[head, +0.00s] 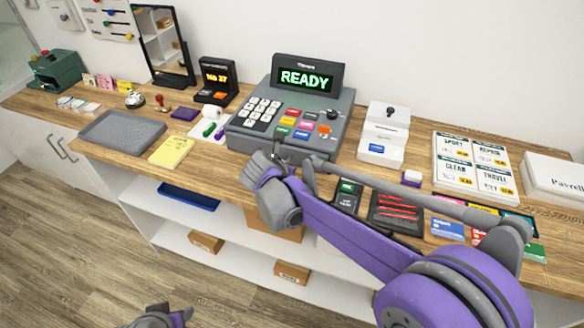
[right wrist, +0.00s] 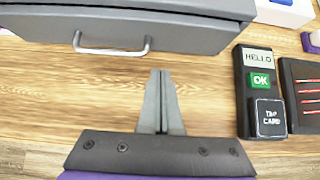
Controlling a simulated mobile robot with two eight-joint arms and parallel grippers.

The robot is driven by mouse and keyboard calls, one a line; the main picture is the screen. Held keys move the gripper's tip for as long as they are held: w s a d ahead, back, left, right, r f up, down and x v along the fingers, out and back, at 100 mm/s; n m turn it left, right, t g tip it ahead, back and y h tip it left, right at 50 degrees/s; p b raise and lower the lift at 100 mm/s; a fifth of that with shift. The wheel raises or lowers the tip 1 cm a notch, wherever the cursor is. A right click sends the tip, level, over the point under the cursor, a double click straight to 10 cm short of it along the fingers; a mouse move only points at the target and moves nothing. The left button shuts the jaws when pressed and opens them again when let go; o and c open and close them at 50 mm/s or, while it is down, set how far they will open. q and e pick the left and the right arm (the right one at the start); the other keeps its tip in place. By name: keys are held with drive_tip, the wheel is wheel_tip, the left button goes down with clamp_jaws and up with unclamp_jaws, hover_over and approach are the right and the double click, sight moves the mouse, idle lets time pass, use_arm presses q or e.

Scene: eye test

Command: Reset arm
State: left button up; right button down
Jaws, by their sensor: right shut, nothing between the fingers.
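My right arm reaches in from the right in the head view, with its grey gripper (head: 277,160) in front of the cash register (head: 318,128). In the right wrist view the two fingers of the right gripper (right wrist: 160,75) are pressed together and empty. They point towards the register's grey drawer (right wrist: 185,30), just right of its metal handle (right wrist: 112,50), and do not appear to touch it. My left gripper (head: 165,318) shows only in part at the bottom edge of the head view, over the floor; its fingers are not clear.
A card reader (right wrist: 262,90) and a dark tray with red pens (head: 396,211) lie right of my right gripper. A grey tray (head: 122,133) and yellow notepad (head: 171,151) lie left on the wooden counter. Shelves (head: 235,262) with boxes are below. The floor at left is clear.

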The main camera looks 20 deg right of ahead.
drive_tip(key=v, duration=0.9)
drive_tip(key=s+d+f+m+y, duration=0.1)
drive_tip(key=s+d+f+m, duration=0.1)
drive_tip(key=s+m, duration=0.6)
drive_tip(key=s+d+f+m+g+y, duration=0.1)
drive_tip(key=s+d+f+m+y, duration=0.1)
drive_tip(key=s+f+m, duration=0.3)
drive_tip(key=s+d+f+m+g+y, duration=0.1)
drive_tip(key=s+f+m, duration=0.3)
drive_tip(key=s+m, duration=0.7)
drive_tip(key=d+m+y, duration=0.1)
drive_tip(key=m, duration=0.4)
drive_tip(key=shift+s+d, duration=0.2)
drive_tip(key=shift+d, duration=0.2)
drive_tip(key=c, duration=1.5)
unclamp_jaws()
drive_tip(key=shift+c, duration=0.2)
